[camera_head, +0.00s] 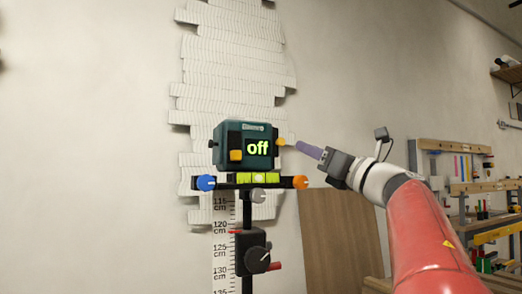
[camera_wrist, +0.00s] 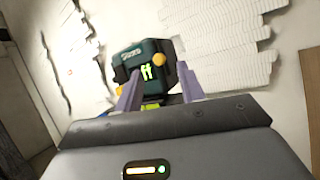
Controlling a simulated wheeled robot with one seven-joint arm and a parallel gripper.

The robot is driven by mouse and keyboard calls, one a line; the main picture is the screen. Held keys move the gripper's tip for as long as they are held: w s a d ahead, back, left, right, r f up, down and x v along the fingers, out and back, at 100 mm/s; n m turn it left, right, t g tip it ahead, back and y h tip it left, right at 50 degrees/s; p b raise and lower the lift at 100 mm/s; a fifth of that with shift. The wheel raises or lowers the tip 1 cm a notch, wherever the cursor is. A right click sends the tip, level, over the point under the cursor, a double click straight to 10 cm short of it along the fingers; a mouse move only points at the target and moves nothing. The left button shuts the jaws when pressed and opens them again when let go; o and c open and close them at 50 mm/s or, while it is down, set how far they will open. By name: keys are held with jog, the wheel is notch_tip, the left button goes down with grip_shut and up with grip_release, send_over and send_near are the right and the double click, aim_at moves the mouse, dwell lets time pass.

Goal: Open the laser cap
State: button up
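The laser unit (camera_head: 223,133) is a dark teal box on a stand, with "off" in bright green on its face. It has a yellow block (camera_head: 236,155) at its front and a yellow knob (camera_head: 280,142) on its right side. I cannot tell which part is the cap. My gripper (camera_head: 298,146) is just right of the unit, its purple fingers pointing left at the yellow knob. In the wrist view the fingers (camera_wrist: 157,93) are apart, with the laser unit (camera_wrist: 133,57) beyond them and a yellow knob (camera_wrist: 159,61) between them. Nothing is held; contact is unclear.
Below the unit is a bar with a green level (camera_head: 258,178), a blue knob (camera_head: 206,183) and an orange knob (camera_head: 300,182). A dark post (camera_head: 247,215) carries it beside a centimetre scale. A white relief (camera_head: 235,60) covers the wall behind. Workbenches (camera_head: 455,150) stand at right.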

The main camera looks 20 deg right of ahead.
aim_at(283, 142)
jog(key=shift+n+g+y, duration=0.5)
jog(key=shift+n, duration=0.4)
jog(key=p+x, duration=0.1)
jog(key=x, duration=0.3)
jog(key=p+x, duration=0.1)
jog(key=x, duration=0.3)
jog(key=shift+f+p, duration=0.25)
jog(key=shift+p, duration=0.05)
grip_shut()
